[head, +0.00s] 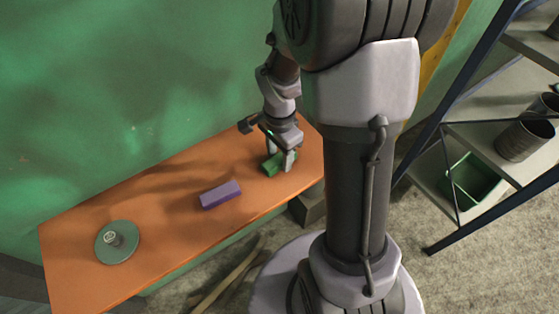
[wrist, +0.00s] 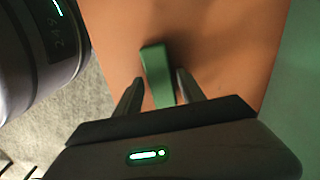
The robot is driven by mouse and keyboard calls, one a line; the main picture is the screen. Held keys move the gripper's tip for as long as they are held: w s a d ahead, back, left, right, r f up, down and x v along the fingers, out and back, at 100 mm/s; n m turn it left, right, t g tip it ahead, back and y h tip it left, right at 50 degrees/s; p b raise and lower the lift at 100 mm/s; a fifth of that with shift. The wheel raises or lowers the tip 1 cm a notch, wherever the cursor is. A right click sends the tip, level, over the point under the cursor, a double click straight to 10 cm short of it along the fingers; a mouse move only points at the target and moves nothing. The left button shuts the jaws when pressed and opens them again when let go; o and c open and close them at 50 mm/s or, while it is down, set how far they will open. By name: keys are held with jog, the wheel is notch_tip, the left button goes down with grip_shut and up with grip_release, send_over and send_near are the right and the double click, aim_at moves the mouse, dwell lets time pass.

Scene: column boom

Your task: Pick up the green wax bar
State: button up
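The green wax bar (head: 272,164) lies on the orange bench top (head: 165,235) near its right end. My gripper (head: 280,158) is right over the bar, pointing down. In the wrist view the bar (wrist: 156,72) reaches between the two fingers of my gripper (wrist: 156,85) and out beyond their tips. The fingers stand apart, one on each side of the bar, with a gap showing on the left side. The right finger is close to the bar; I cannot tell whether it touches. The near end of the bar is hidden by the gripper body.
A purple bar (head: 220,194) lies left of the green bar. A round green disc with a metal knob (head: 117,242) lies at the bench's left end. A green wall (head: 120,90) stands behind. A shelf rack with cans (head: 525,138) and a green bin (head: 474,180) stands at right.

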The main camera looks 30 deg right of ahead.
grip_shut()
